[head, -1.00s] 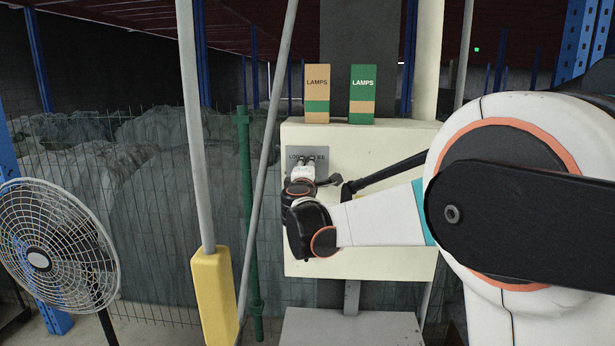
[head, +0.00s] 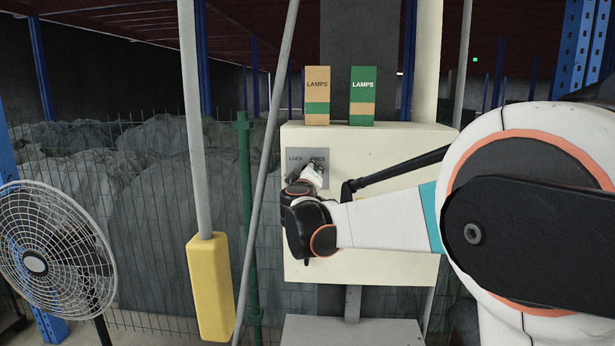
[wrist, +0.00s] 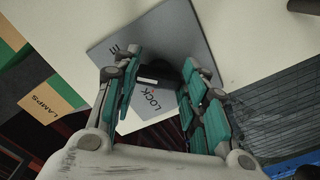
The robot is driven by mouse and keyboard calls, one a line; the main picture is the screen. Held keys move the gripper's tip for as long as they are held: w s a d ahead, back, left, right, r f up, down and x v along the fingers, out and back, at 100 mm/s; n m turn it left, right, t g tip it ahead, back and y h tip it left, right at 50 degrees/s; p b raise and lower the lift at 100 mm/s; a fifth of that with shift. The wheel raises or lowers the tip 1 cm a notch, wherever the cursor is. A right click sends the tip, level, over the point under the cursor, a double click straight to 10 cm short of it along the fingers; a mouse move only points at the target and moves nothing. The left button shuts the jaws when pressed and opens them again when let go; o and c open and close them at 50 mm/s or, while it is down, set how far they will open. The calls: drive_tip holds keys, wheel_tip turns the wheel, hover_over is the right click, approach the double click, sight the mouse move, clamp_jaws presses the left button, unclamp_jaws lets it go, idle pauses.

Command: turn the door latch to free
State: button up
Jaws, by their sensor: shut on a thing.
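A grey latch plate (head: 295,172) with the words LOCK and FREE is on the front of the cream cabinet (head: 400,265). My gripper (head: 313,167) is at the plate, its fingers leaning up and right under the word FREE. In the wrist view the plate (wrist: 210,45) looks turned, and the dark latch knob (wrist: 163,74) sits between the two teal-padded fingers of my gripper (wrist: 160,66). The gripper is shut on the knob. The fingers partly cover the knob and the FREE label there, so its exact pointing is hard to tell.
Two LAMPS boxes, one tan (head: 317,92) and one green (head: 363,92), stand on the cabinet top. A post with a yellow guard (head: 211,285), a green pole (head: 246,200) and a fan (head: 45,260) are to the left. A wire fence stands behind.

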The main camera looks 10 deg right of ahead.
drive_tip(key=shift+f+m, duration=0.1)
drive_tip(key=shift+m, duration=0.3)
drive_tip(key=o, duration=1.1)
drive_tip(key=shift+w, duration=0.1)
drive_tip(key=shift+c, duration=0.2)
drive_tip(key=v, duration=1.2)
